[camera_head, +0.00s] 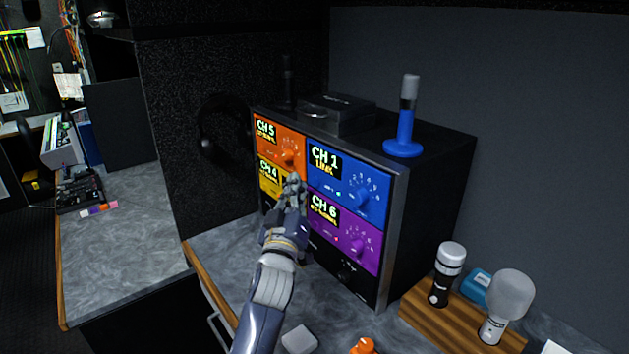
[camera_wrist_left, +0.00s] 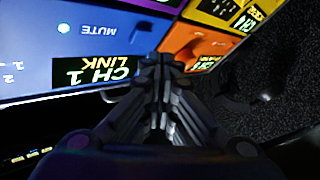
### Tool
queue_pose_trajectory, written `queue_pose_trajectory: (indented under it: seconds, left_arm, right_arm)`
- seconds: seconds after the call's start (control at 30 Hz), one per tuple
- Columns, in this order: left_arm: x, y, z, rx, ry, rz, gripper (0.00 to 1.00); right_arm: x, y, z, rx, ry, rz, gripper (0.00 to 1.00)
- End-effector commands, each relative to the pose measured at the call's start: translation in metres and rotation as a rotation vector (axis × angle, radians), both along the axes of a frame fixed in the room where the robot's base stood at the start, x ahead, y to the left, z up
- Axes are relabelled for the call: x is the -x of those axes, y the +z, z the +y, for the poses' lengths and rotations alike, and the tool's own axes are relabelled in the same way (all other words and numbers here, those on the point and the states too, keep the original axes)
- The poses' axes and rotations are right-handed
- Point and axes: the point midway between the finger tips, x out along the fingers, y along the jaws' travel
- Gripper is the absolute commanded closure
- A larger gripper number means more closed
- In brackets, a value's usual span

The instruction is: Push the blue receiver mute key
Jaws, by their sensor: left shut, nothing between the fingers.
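The blue receiver (camera_head: 376,174), labelled CH 1 LINK, is the upper right panel of the rack; it also shows upside down in the left wrist view (camera_wrist_left: 30,72). Its mute key, a small pale lit dot (camera_wrist_left: 63,28), sits beside the MUTE lettering in the wrist view and looks like a tiny green spot (camera_head: 338,193) in the head view. My left gripper (camera_head: 294,182) is shut and empty, with its tips in front of the rack near the blue panel's left edge. In the wrist view its fingertips (camera_wrist_left: 163,62) are to the right of the key. I cannot tell whether they touch the panel.
The orange CH 5 panel (camera_head: 268,146), yellow CH 4 panel (camera_head: 266,178) and purple CH 6 panel (camera_head: 360,222) surround the blue one. A blue handheld microphone (camera_head: 405,125) stands on the rack. Two microphones on a wooden block (camera_head: 415,307) stand at right.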

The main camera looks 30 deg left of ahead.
Motion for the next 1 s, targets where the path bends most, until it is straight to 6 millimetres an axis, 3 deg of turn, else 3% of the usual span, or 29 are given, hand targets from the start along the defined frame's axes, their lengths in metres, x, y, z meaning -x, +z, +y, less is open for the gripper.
queue_pose_trajectory:
  seconds: [0.43, 1.0]
  left_arm:
    - [0.039, 0.002, 0.016, -0.003, 0.0, 0.001, 1.0]
    - [0.042, 0.001, 0.017, -0.002, -0.001, -0.001, 1.0]
  right_arm:
    - [0.0, 0.016, -0.001, 0.001, 0.001, 0.001, 0.58]
    - [0.0, 0.016, -0.003, 0.003, 0.002, 0.0, 0.58]
